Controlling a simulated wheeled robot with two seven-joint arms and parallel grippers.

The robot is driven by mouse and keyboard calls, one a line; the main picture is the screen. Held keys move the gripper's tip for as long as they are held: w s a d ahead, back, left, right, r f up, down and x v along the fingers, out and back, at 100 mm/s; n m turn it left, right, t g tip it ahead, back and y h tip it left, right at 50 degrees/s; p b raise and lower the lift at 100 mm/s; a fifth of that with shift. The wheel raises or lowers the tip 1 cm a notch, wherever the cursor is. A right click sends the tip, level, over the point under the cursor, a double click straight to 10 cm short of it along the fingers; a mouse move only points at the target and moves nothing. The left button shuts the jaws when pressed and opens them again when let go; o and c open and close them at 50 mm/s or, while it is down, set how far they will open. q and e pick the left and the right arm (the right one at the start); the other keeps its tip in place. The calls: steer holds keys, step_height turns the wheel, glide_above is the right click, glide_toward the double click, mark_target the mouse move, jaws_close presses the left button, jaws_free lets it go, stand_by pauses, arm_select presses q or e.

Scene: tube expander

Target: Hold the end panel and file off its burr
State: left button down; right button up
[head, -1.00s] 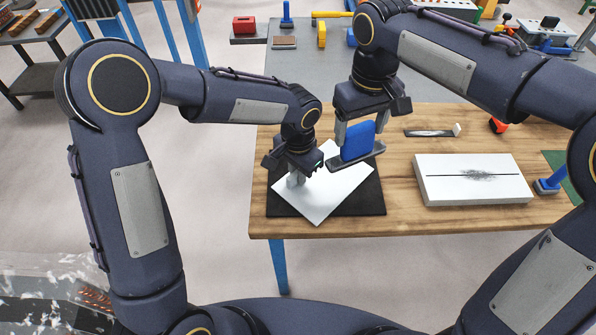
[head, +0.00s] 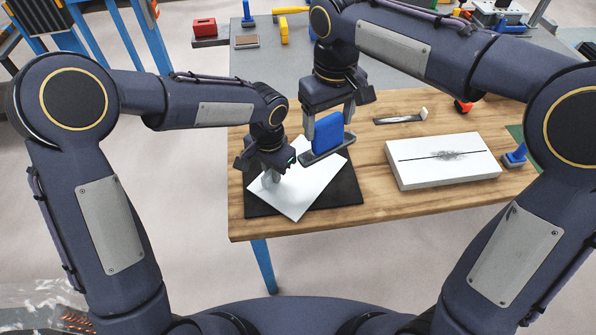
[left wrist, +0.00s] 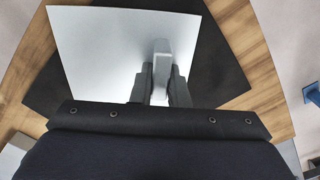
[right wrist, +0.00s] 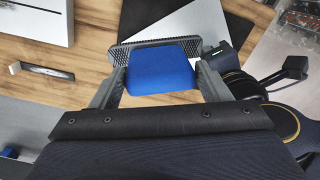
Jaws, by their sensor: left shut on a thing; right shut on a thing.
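The end panel, a thin white sheet (head: 303,192), lies turned at an angle on a black mat (head: 346,192). It also shows in the left wrist view (left wrist: 105,50). My left gripper (head: 270,178) is low over the panel's left part. Its fingers (left wrist: 160,88) are shut at a small grey upright piece on the panel; the exact contact is hidden. My right gripper (head: 327,115) is shut on the blue handle (head: 328,133) of the file, which has a flat grey plate (head: 322,153). The file is near the panel's far right edge; I cannot tell whether they touch.
A white box (head: 440,172) with a dark line and scribble lies at the right of the wooden table. Behind it is a light-handled tool (head: 400,118). A blue-handled tool (head: 515,156) stands by the right edge. Bare wood lies between mat and box.

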mark_target(336, 140)
stand_by(0.4)
steer(key=shift+o, duration=0.2)
steer(key=shift+w+d+f+n+g+y, duration=0.15)
steer(key=shift+w+d+f+n, duration=0.3)
steer(key=shift+f+n, duration=0.35)
steer(key=shift+w+d+f+n+g+y, duration=0.1)
steer(key=shift+w+d+f+n+y, duration=0.1)
steer(key=shift+w+d+f+n, duration=0.45)
steer(key=shift+w+d+f+n+g+y, duration=0.15)
steer(key=shift+w+d+f+n, duration=0.15)
steer(key=shift+f+n, duration=0.55)
steer(key=shift+r, duration=0.1)
steer(key=shift+f, duration=0.3)
step_height(336, 140, down, 4)
steer(key=shift+s+a+r, duration=0.15)
steer(key=shift+c, duration=0.2)
steer(key=s+a, duration=0.4)
steer(key=s, duration=0.1)
steer(key=shift+s+a+r, duration=0.2)
steer(key=shift+s, duration=0.15)
steer(key=shift+f, duration=0.85)
